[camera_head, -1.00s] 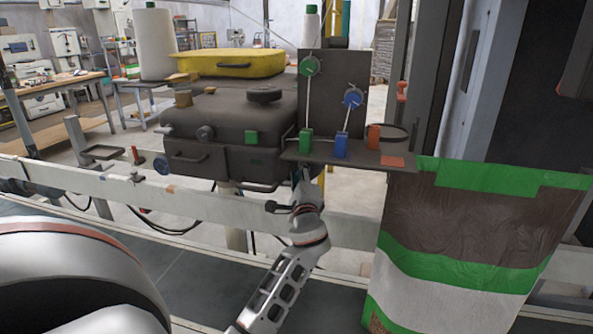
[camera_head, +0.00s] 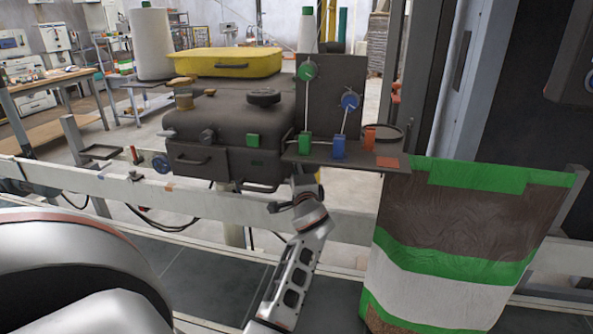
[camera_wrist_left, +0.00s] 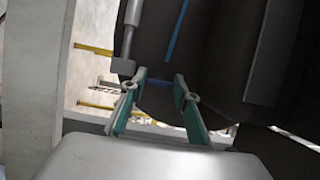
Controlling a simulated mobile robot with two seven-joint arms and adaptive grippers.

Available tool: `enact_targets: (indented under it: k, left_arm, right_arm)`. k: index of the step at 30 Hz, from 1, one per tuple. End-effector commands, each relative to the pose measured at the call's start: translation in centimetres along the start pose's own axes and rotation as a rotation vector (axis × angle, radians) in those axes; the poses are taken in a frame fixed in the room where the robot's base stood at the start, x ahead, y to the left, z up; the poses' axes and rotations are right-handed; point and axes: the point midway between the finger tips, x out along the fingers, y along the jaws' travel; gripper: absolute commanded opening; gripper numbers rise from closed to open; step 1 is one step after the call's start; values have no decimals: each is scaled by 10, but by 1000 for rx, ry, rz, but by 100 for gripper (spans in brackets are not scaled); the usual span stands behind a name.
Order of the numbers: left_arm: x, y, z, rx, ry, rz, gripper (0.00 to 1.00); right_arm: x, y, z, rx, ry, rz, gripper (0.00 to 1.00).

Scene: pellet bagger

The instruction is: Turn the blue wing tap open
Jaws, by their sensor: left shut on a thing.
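My left gripper (camera_wrist_left: 160,78) reaches up from below to the underside of the dark bagger machine. In the left wrist view its two teal-lined fingers stand on either side of a small dark-blue piece, the blue wing tap (camera_wrist_left: 157,85), and are shut on it. Only a little of the tap shows; the rest is in shadow. In the head view the left wrist (camera_head: 309,206) is below the shelf, and the fingertips and tap are hidden there. My right gripper is not in view.
The shelf (camera_head: 310,157) above my gripper carries green and blue blocks and a red part. A panel with green and blue dials (camera_head: 349,101) stands behind it. A striped bag (camera_head: 455,225) hangs to the right. A pale rail (camera_head: 100,186) runs across in front.

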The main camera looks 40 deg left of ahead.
Motion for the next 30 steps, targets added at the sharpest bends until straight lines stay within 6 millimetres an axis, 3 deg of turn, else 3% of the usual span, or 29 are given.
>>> enact_targets:
  k: [6, 7, 8, 9, 20, 30]
  left_arm:
    - [0, 1, 0, -2, -1, 1, 9]
    - [0, 1, 0, -2, -1, 1, 38]
    - [0, 1, 0, -2, -1, 1, 46]
    - [0, 1, 0, -1, 0, 1, 47]
    - [-2, 0, 0, 0, 0, 0, 47]
    - [-45, 2, 0, -3, 1, 3, 47]
  right_arm:
    - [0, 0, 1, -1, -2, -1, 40]
    - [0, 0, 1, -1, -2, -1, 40]
    - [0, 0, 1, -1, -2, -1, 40]
    - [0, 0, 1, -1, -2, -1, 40]
    - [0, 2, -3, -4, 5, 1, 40]
    - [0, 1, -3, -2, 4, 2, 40]
